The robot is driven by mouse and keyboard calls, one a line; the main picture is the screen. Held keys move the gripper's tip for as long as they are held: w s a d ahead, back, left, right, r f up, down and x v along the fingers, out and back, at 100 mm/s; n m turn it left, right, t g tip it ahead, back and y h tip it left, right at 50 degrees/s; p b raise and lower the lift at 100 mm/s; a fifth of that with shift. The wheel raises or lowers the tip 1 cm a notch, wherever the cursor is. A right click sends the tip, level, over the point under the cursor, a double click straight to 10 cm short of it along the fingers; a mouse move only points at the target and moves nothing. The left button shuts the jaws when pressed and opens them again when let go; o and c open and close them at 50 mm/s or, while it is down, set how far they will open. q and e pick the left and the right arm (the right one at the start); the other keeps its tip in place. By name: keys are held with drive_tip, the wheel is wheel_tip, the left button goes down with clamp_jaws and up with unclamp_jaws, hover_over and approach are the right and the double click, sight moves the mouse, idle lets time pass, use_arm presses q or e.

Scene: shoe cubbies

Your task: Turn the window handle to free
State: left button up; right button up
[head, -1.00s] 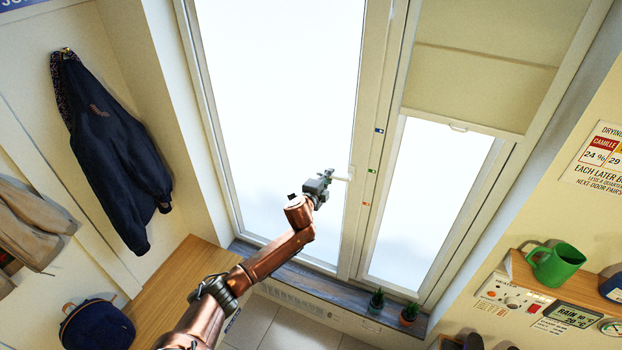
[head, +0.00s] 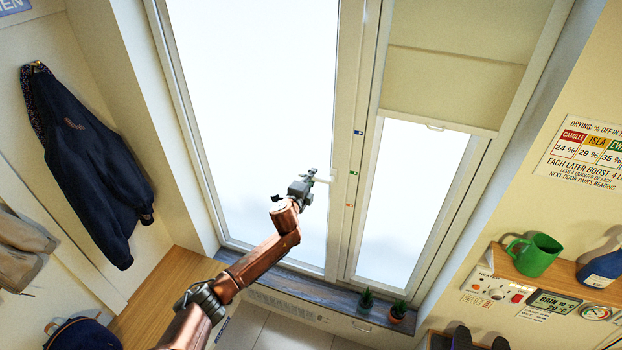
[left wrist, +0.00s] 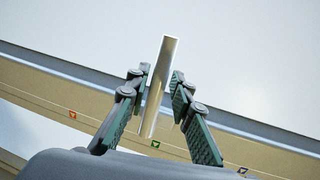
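The pale window handle (head: 322,180) sticks out sideways to the left from the frame post between the two panes, level with a green marker (head: 353,173). A blue marker (head: 359,132) is above it and an orange marker (head: 349,205) below. My left gripper (head: 308,177) is at the handle's free end. In the left wrist view, the handle (left wrist: 160,85) lies between the two dark green-padded fingers (left wrist: 160,76). They are spread, with narrow gaps seeming to show on both sides. My right gripper is out of view.
A sill with small potted plants (head: 397,312) runs below the window. A dark jacket (head: 80,165) hangs on the left wall above a wooden bench (head: 165,305). On the right, a shelf holds a green mug (head: 535,254) and a blue bottle (head: 604,270).

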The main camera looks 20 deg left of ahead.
use_arm(q)
drive_tip(key=shift+o, duration=0.7)
drive_tip(key=shift+a, duration=0.1)
drive_tip(key=shift+s, duration=0.15)
drive_tip(key=s+r, duration=0.2)
drive_tip(key=s, duration=0.9)
drive_tip(key=shift+s+r, duration=0.15)
drive_tip(key=shift+s, duration=0.15)
